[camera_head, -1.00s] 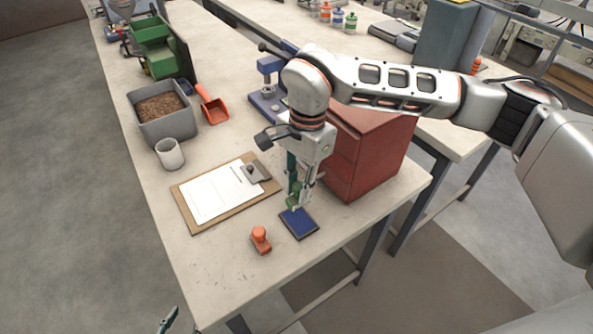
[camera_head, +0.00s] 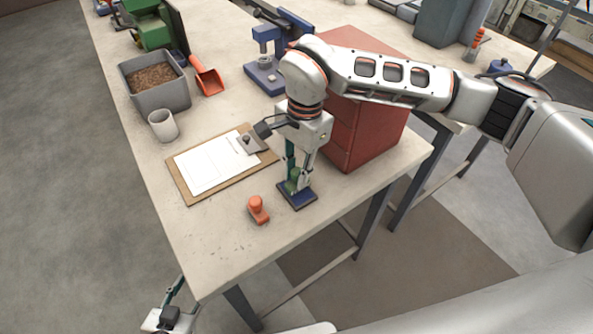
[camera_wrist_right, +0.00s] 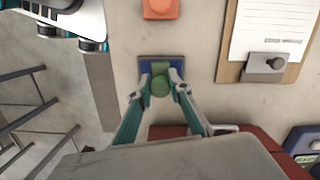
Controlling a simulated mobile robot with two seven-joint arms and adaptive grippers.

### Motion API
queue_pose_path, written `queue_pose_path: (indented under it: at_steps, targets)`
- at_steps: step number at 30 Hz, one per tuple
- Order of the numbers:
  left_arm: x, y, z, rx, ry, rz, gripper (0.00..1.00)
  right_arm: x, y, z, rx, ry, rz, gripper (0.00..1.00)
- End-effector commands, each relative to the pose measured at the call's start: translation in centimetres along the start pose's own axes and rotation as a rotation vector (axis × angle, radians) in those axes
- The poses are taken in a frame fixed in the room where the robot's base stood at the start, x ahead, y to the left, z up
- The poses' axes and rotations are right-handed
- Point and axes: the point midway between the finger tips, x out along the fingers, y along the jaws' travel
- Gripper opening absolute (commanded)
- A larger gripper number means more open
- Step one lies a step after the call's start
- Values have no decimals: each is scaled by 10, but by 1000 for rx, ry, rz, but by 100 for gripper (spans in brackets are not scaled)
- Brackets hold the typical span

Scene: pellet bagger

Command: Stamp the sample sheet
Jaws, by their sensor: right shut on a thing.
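My right gripper (camera_head: 299,180) is shut on a green stamp (camera_head: 292,185), which stands upright on the dark blue ink pad (camera_head: 304,200). The right wrist view shows the green stamp (camera_wrist_right: 160,86) between both fingers (camera_wrist_right: 162,76), over the blue pad (camera_wrist_right: 147,66). The stamp's underside is hidden. The white sample sheet (camera_head: 208,166) lies on a brown clipboard (camera_head: 192,199) with a grey clip (camera_head: 246,141), left of the pad. An orange stamp (camera_head: 257,210) stands left of the pad. My left gripper (camera_head: 170,300) shows partly, low and beyond the table's left edge; its opening is unclear.
A red cabinet (camera_head: 368,125) stands close behind the right gripper. A white cup (camera_head: 163,126), a grey bin of pellets (camera_head: 160,97), an orange scoop (camera_head: 208,78) and a blue press (camera_head: 264,65) stand farther back. The table's front corner is clear.

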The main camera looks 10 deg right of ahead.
Motion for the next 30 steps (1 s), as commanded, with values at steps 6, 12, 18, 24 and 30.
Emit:
queue_pose_path:
  at_steps: [6, 12, 18, 24, 30]
  targets:
    - [0, 1, 4, -1, -8, 0, 40, 0, 0, 0, 0, 0, 0, 5]
    - [0, 1, 4, -2, -7, 0, 40, 0, 0, 0, 0, 0, 0, 5]
    - [0, 1, 3, -3, -5, -1, 40, 1, 0, 0, 0, 0, 0, 5]
    - [0, 0, 3, -3, -2, -1, 40, 3, 0, 0, 0, 1, -1, 5]
    - [1, 1, 4, -3, -2, -1, 40, 5, 0, -1, 0, 1, -1, 5]
